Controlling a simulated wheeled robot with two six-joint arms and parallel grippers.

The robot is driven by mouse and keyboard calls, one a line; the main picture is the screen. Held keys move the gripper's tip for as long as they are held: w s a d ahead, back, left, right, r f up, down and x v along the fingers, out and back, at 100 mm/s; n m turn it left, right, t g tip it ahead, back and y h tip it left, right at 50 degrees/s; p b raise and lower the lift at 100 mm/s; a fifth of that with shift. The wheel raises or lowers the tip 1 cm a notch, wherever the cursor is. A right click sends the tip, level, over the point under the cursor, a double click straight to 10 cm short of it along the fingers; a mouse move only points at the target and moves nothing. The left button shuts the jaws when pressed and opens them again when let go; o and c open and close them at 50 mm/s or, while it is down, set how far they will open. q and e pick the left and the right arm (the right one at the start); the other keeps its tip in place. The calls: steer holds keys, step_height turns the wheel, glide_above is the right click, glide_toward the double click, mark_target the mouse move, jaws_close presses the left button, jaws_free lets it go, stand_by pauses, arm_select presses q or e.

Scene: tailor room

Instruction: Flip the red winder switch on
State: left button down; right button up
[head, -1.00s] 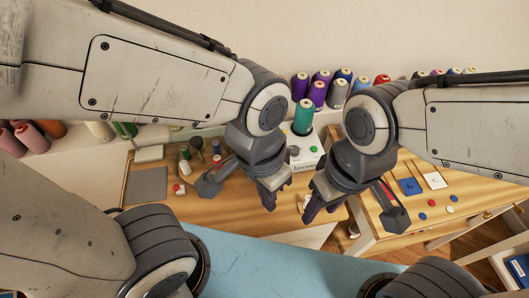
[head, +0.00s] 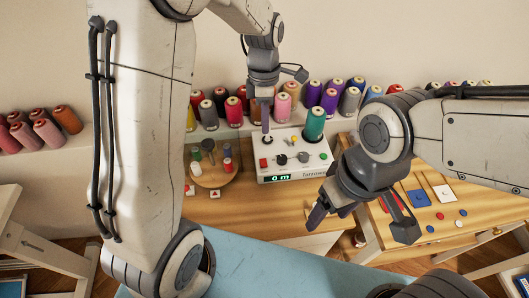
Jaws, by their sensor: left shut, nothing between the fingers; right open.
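The white winder (head: 293,174) stands at the back of the wooden table, with a teal spool (head: 314,124) on its right end. A red square switch (head: 264,162) is on the left of its top panel, beside dark knobs and a green button (head: 323,156). The display (head: 280,178) reads 0 m. My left gripper (head: 266,138) is shut and empty, pointing down over the winder's back left, just behind the red switch; I cannot tell whether it touches the panel. My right gripper (head: 328,214) is open and empty, in front of the winder's right side.
Rows of colored thread spools (head: 233,111) stand on a ledge behind the winder. A round wooden tray (head: 214,175) with small spools lies left of it. A side table (head: 450,215) at right holds a blue card (head: 418,198) and several buttons. Bare table lies before the winder.

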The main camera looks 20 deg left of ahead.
mark_target(264, 165)
arm_select(q)
steer(key=shift+w+a+f+n, duration=0.25)
steer(key=shift+w+a+n, duration=0.3)
steer(key=shift+n, duration=0.35)
steer(key=shift+s+f, duration=0.1)
steer(key=f, duration=0.4)
steer(key=s+f+p, duration=0.1)
steer(key=f, duration=0.4)
steer(key=f+p, duration=0.1)
steer(key=f, duration=0.3)
steer(key=shift+s+d+f, duration=0.3)
steer(key=shift+d+f, duration=0.05)
steer(key=shift+f, duration=0.05)
steer(key=shift+d, duration=0.1)
